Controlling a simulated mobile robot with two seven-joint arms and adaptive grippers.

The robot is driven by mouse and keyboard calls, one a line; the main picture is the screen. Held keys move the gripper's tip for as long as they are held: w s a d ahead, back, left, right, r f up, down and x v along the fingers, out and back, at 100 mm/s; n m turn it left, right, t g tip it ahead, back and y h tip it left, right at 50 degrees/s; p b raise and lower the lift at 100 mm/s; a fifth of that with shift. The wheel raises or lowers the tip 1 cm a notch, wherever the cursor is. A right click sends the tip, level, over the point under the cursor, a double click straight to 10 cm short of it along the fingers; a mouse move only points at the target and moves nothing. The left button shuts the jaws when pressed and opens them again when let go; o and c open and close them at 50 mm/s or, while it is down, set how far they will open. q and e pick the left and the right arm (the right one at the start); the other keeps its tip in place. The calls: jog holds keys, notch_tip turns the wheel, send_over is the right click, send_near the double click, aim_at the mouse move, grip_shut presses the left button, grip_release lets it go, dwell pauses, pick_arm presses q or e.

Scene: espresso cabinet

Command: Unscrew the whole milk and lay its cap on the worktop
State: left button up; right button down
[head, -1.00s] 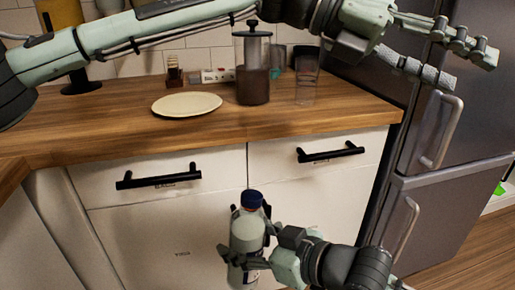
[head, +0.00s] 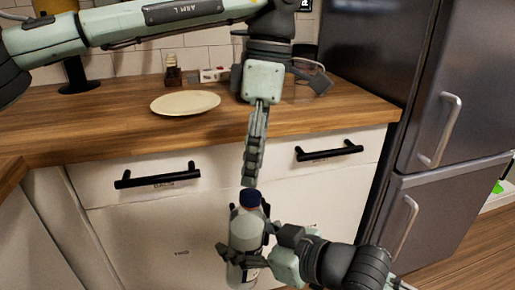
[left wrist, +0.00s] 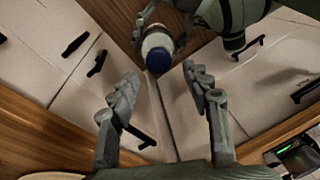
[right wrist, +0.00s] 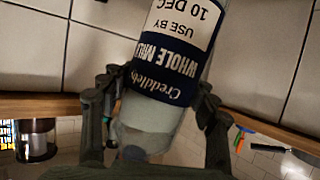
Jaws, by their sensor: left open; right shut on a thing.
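The whole milk bottle (head: 245,236) is upright in front of the cabinet, with its blue cap (head: 250,198) on top. My right gripper (head: 246,256) is shut around the bottle's body. In the right wrist view the label of the whole milk bottle (right wrist: 165,62) reads "Whole Milk" between the fingers. My left gripper (head: 250,184) points straight down just above the cap. In the left wrist view its fingers (left wrist: 160,88) are open and empty, and the blue cap (left wrist: 158,60) lies beyond the fingertips, not between them.
The wooden worktop (head: 110,128) holds a cream plate (head: 186,103) and a small brown item (head: 172,72). The worktop has bare room around the plate. Black drawer handles (head: 158,177) stick out of the white cabinet below. A dark fridge (head: 455,130) stands on the right.

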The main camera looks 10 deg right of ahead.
aim_at(250, 194)
pick_arm(q)
jog(key=f, duration=0.4)
jog(key=a+f, duration=0.1)
jog(key=f, duration=0.1)
jog(key=shift+s, duration=0.4)
jog(key=shift+d, duration=0.1)
grip_shut()
jog(key=n, duration=0.7)
jog(key=shift+r, duration=0.15)
jog(key=shift+d+r, duration=0.15)
jog(key=shift+r, duration=0.9)
